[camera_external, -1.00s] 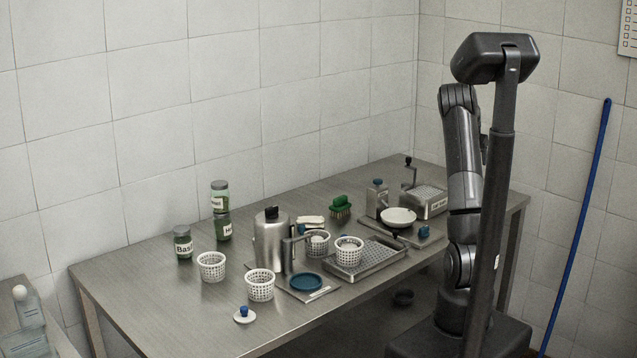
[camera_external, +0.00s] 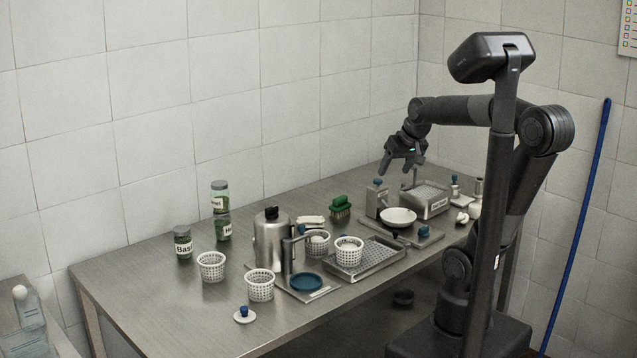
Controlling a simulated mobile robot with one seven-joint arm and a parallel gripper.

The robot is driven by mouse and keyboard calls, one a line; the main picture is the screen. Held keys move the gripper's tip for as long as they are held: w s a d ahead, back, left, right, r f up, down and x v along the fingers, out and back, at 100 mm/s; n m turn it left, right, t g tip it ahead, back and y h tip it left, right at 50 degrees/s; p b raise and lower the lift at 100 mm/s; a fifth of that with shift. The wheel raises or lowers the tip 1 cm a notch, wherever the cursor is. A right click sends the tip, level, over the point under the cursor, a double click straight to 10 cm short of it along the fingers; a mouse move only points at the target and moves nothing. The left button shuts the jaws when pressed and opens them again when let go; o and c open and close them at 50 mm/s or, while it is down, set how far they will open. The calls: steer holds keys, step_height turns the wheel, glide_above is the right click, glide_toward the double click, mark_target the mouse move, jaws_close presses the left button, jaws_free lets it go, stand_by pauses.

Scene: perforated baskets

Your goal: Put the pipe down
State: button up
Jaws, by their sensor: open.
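My gripper (camera_external: 400,168) is open and hangs above the back right part of the steel table (camera_external: 150,275), over the steel box with a crank and a grater-like top (camera_external: 426,203). I see nothing held between its fingers. I cannot tell for certain which thing is the pipe. A short, upright steel cylinder (camera_external: 479,186) at the table's right end, apart from the gripper, looks most like one. The gripper partly covers the top of the crank.
White perforated baskets (camera_external: 211,266), a steel pot (camera_external: 269,240), a perforated tray (camera_external: 367,258), a white bowl (camera_external: 398,217), a green brush (camera_external: 341,206) and labelled jars (camera_external: 183,242) crowd the table. The front left of the table is mostly clear.

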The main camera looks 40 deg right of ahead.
steer(key=s+a+f+n, duration=0.3)
steer(key=s+a, duration=0.4)
steer(key=s, duration=0.1)
steer(key=shift+s, duration=0.15)
steer(key=shift+a, duration=0.1)
stand_by(0.8)
